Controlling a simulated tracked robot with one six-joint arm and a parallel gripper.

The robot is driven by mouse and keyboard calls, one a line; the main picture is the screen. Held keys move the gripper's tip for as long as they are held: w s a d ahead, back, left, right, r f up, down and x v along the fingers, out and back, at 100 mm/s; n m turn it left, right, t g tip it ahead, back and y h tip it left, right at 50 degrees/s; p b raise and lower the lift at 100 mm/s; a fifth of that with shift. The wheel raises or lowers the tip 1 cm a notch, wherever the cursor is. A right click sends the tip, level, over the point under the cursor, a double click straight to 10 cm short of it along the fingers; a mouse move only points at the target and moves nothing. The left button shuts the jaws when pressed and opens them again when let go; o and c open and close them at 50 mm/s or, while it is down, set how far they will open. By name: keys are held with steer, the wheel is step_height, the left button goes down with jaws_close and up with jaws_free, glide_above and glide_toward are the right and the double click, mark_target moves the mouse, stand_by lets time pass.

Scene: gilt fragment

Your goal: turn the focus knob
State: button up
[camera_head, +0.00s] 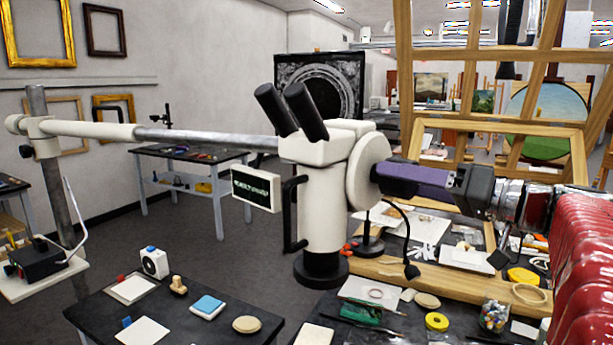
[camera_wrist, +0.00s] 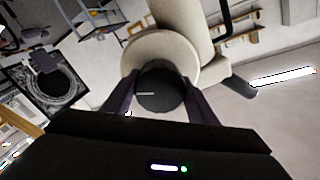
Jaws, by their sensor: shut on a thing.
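The microscope (camera_head: 322,200) is cream with black eyepieces and hangs from a long horizontal boom. A round cream housing (camera_head: 362,165) sits on its right side. The focus knob (camera_wrist: 165,95) is black and round, with a short white mark lying nearly level at its left of centre in the wrist view. My gripper (camera_head: 384,178) reaches in from the right at the housing. In the wrist view its two dark purple fingers (camera_wrist: 160,96) are shut on the knob, one on each side. In the head view the fingers mostly hide the knob.
A small sign box (camera_head: 256,188) hangs left of the microscope. A dark table (camera_head: 95,310) with small blocks and cards stands below left. A cluttered bench with a yellow tape roll (camera_head: 437,321) and a jar (camera_head: 494,315) lies below my arm. A wooden frame (camera_head: 404,70) rises behind.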

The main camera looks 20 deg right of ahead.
steer(key=shift+m, duration=2)
steer(key=shift+f, duration=0.1)
steer(key=o, duration=1.1)
steer(key=shift+c, duration=0.2)
steer(key=shift+s, duration=0.15)
steer(key=v, duration=1.3)
steer(key=shift+s+d, duration=0.2)
steer(key=shift+d, duration=0.05)
